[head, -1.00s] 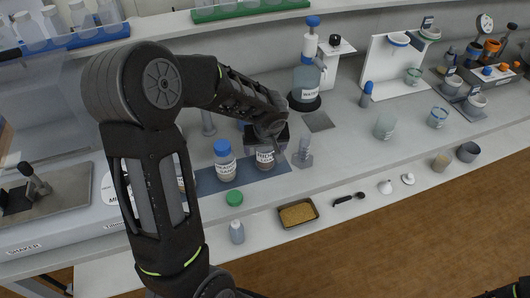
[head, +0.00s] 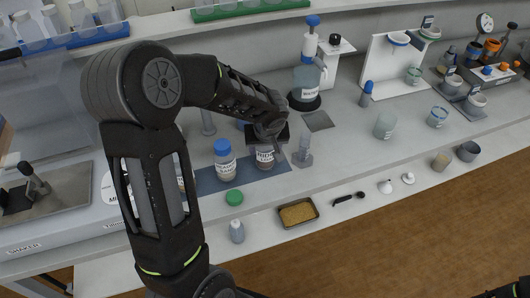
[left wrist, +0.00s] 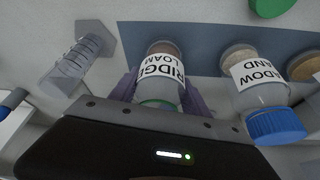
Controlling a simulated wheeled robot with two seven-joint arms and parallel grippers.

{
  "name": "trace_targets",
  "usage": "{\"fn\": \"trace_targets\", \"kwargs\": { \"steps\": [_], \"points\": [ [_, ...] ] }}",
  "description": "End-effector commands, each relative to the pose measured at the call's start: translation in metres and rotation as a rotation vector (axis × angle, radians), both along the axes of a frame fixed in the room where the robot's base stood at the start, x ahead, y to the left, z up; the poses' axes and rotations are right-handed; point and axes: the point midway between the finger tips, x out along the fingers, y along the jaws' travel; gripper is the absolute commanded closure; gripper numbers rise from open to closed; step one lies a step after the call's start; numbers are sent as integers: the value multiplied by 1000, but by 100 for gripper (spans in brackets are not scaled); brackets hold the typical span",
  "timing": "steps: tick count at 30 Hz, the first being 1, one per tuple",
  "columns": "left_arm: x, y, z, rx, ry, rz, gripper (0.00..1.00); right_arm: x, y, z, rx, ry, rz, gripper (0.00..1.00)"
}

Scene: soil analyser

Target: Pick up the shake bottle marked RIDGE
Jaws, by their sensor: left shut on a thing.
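The shake bottle marked RIDGE LOAM (left wrist: 160,70) is between the fingers of my left gripper (left wrist: 158,95) in the left wrist view, with brown soil at its bottom. My left gripper is shut on it. In the head view the bottle (head: 265,158) shows below the gripper (head: 266,140), over the dark blue mat (head: 240,175); its top is hidden by the gripper. I cannot tell whether its base is clear of the mat. My right gripper is not clearly in view; only a dark part shows at the lower right corner.
A blue-capped bottle marked with a name ending in DOW (left wrist: 258,80) stands close beside it, also in the head view (head: 225,165). A clear cylinder (head: 303,152) stands to the right. A green cap (head: 234,198) and a soil tray (head: 298,212) lie in front.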

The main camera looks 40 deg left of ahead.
Motion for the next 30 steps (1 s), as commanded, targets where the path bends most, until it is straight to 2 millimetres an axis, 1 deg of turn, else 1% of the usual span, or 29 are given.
{"fn": "trace_targets", "kwargs": {
  "steps": [1,5,6,13,16,20,30],
  "points": [
    [0,0,0,0,0,0,76,0,0,0,0,0,0,24],
    [0,0,0,0,0,0,87,0,0,0,0,0,0,24],
    [0,0,0,1,-1,0,88,0,0,0,0,0,0,24],
    [0,0,1,0,-1,0,88,0,0,0,0,0,0,24],
    [1,0,7,2,-4,1,88,0,0,-1,0,0,0,24],
    [2,0,23,1,-6,1,88,0,0,-2,0,0,0,24],
    [1,0,83,0,-5,0,88,1,1,-9,2,-4,1,24]
  ]
}}
